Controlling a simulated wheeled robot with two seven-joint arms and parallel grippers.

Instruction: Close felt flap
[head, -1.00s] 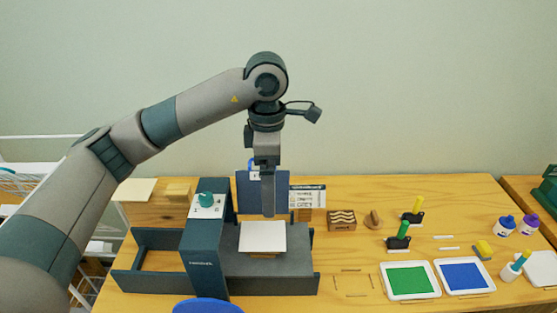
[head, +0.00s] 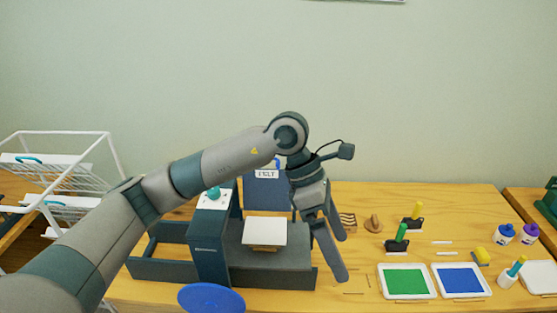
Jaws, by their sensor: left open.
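The felt flap (head: 265,195) is a dark blue panel with a "FELT" label. It stands upright at the back of the grey press bed (head: 295,263). A white sheet (head: 265,231) rests on a wooden block on the bed, in front of the flap. My left gripper (head: 342,258) is open and empty, with its fingers pointing down, to the right of the flap and over the bed's right end. It is apart from the flap, and its wrist is close to the flap's right edge in the picture. My right gripper is not in view.
The press frame (head: 208,250) with a teal knob (head: 213,193) stands left of the sheet. A blue round seat (head: 211,298) is in front. Right of the bed are stamps, a green ink tray (head: 406,282) and a blue one (head: 462,279). A white rack (head: 62,145) is at left.

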